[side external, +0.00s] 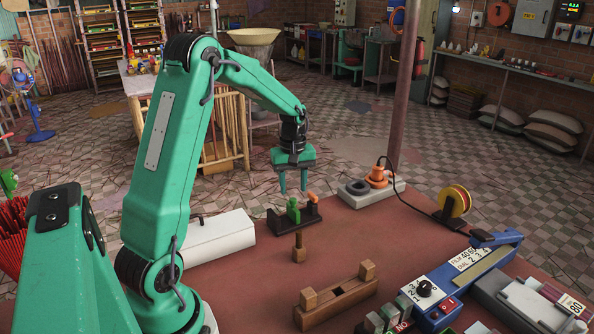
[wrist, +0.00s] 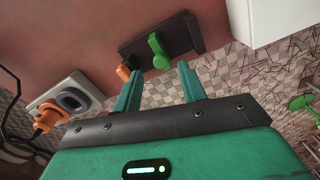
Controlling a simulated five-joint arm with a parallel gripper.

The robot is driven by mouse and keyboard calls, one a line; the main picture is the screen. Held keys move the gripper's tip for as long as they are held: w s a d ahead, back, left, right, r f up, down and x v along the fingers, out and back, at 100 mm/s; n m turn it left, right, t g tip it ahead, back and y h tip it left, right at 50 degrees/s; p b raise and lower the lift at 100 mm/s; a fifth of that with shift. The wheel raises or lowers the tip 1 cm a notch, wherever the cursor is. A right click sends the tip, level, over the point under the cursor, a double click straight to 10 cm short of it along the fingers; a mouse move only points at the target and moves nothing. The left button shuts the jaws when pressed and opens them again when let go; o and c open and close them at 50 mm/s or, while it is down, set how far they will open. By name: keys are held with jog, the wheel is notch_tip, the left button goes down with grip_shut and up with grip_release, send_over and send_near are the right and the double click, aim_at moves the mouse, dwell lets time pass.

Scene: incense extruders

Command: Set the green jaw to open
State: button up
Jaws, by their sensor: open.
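The green jaw (side external: 293,210) stands on a small black fixture (side external: 292,223) near the far edge of the red-brown table. It has a rounded top. In the wrist view the green jaw (wrist: 158,52) shows just beyond the gap between my fingertips. A small orange piece (side external: 312,198) is at the right end of the same fixture; in the wrist view it (wrist: 123,72) is partly behind a finger. My gripper (side external: 293,189) points down, open and empty, a little above the green jaw. No contact shows between them.
A grey block with a dark ring and orange plug (side external: 377,177) stands right of the fixture. A white box (side external: 215,238) lies to its left. A wooden peg (side external: 299,248) and wooden block (side external: 335,299) stand nearer. A blue device (side external: 460,275) is at front right.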

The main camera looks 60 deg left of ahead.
aim_at(294, 200)
jog(key=shift+r, duration=2.1)
jog(key=shift+d+r, duration=0.2)
jog(key=shift+d, duration=0.05)
jog(key=s+d+r+m+t, duration=0.1)
jog(key=s+d+r+m, duration=0.25)
jog(key=d, duration=0.35)
jog(key=s+d+r+m+t, duration=0.2)
jog(key=s+d+r+m, duration=0.15)
jog(key=d+r, duration=0.2)
jog(key=s+d+m+t, duration=0.2)
jog(key=s+d+m, duration=0.6)
jog(key=s+d, duration=0.1)
jog(key=shift+s+d+t, duration=0.15)
jog(key=shift+s+t, duration=0.15)
jog(key=shift+s, duration=0.25)
